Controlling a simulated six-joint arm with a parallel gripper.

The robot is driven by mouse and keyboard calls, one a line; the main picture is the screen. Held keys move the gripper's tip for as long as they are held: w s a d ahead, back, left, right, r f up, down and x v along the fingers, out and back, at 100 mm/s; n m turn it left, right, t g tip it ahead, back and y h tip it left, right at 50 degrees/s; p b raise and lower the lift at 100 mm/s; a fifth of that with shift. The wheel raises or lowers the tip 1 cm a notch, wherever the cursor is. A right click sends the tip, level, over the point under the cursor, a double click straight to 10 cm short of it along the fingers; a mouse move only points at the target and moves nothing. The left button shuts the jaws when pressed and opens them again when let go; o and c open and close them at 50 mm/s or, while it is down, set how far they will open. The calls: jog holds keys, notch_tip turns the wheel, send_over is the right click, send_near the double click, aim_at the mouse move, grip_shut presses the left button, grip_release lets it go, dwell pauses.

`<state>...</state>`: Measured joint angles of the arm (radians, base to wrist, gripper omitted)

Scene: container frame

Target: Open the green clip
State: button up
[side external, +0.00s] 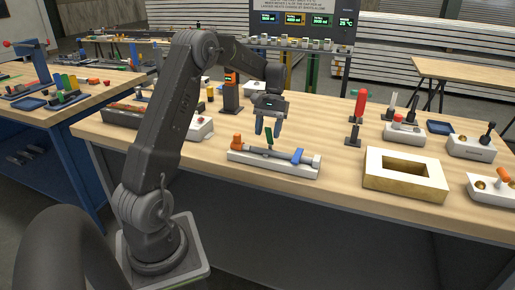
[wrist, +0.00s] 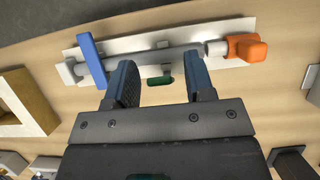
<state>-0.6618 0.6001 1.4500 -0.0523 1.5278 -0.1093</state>
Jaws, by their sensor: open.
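The green clip (side external: 269,137) stands up from a grey rod on a white base plate (side external: 270,167) in the side view. In the wrist view the green clip (wrist: 158,83) shows as a small green piece between my fingers, near the front of the gripper body. My gripper (side external: 268,128) points down just above the clip, with its fingers apart. In the wrist view my gripper (wrist: 160,68) is open and holds nothing. I cannot tell whether a finger touches the clip.
A blue lever (side external: 298,156) and an orange end piece (side external: 238,142) sit on the same fixture. A hollow rectangular block (side external: 405,164) stands to the right. A red-handled tool (side external: 360,104) stands behind. Bare wooden table lies between the fixture and the block.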

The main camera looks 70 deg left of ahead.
jog(key=s+d+f+t+y, duration=0.1)
jog(key=s+d+t+y, duration=0.1)
jog(key=t+y, duration=0.1)
jog(key=shift+f, duration=0.35)
jog(key=t+y, duration=0.1)
jog(key=f+t+y, duration=0.1)
jog(key=s+d+f+t+y, duration=0.1)
jog(key=shift+f+t+y, duration=0.2)
jog(key=shift+t+y, duration=0.1)
jog(key=shift+r, duration=0.2)
jog(key=v, duration=1.3)
jog(key=s+d+r+m+t+h, duration=0.1)
jog(key=s+d+m, duration=0.2)
jog(key=d, duration=0.5)
jog(key=s+d+r+m+t+h, duration=0.1)
jog(key=s+d+m, duration=0.3)
jog(key=d, duration=0.5)
jog(key=shift+s+d, duration=0.35)
jog(key=shift+s, duration=0.15)
